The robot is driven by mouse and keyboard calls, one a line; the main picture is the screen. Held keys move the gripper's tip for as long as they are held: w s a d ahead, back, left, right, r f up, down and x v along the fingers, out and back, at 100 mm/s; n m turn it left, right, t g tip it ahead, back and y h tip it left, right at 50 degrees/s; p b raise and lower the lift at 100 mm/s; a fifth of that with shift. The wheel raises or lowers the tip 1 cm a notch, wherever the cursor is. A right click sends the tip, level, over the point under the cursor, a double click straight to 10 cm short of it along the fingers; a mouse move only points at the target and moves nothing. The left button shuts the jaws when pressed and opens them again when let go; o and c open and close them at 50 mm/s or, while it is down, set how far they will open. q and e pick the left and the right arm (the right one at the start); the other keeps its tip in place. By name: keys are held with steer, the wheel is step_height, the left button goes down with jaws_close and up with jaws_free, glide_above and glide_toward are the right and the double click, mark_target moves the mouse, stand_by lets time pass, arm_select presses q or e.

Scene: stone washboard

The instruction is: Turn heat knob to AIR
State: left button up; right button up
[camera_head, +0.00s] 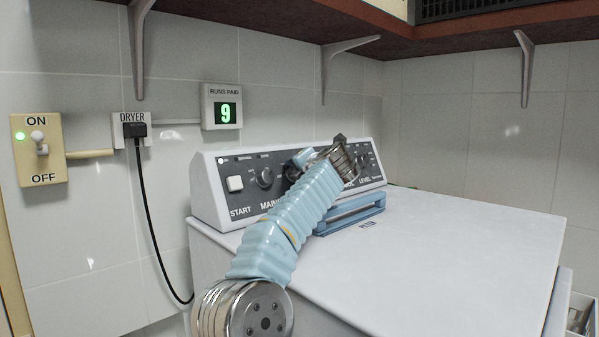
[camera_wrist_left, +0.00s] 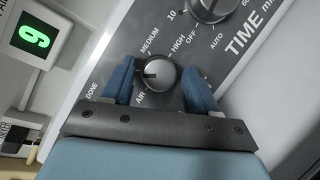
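The heat knob (camera_wrist_left: 156,72) is a round grey dial on the dryer's slanted dark panel, with AIR, MEDIUM and HIGH printed around it. A dark mark shows on its left side in the left wrist view; I cannot tell its setting exactly. My left gripper (camera_wrist_left: 160,84) is open, with one blue finger on each side of the knob. The left finger looks very close to the knob, and a gap shows at the right finger; contact is unclear. In the head view my left gripper (camera_head: 298,164) is at the panel, and my arm hides the heat knob. My right gripper is not in view.
Near it are the TIME knob (camera_wrist_left: 210,6), another knob (camera_head: 264,177) and the START button (camera_head: 234,184). A blue handle (camera_head: 350,214) stands on the clear white dryer top (camera_head: 440,255). The wall has an ON/OFF switch (camera_head: 39,147), a DRYER plug (camera_head: 134,130) and a display reading 9 (camera_head: 222,106).

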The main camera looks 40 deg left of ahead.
arm_select(q)
steer(key=c, duration=0.8)
steer(key=shift+w+d+f+n+g+y+b, duration=0.1)
steer(key=shift+n+g+y+b, duration=0.3)
steer(key=shift+n, duration=0.85)
steer(key=shift+n+g+y+b, duration=0.1)
steer(key=shift+n+y+b, duration=0.15)
steer(key=shift+n+y, duration=0.7)
steer(key=shift+c, duration=0.2)
steer(key=shift+n+h, duration=0.3)
steer(key=shift+h, duration=0.05)
steer(key=o, duration=1.1)
steer(key=shift+c, duration=0.2)
steer(key=b+v, duration=0.3)
steer(key=v, duration=1.1)
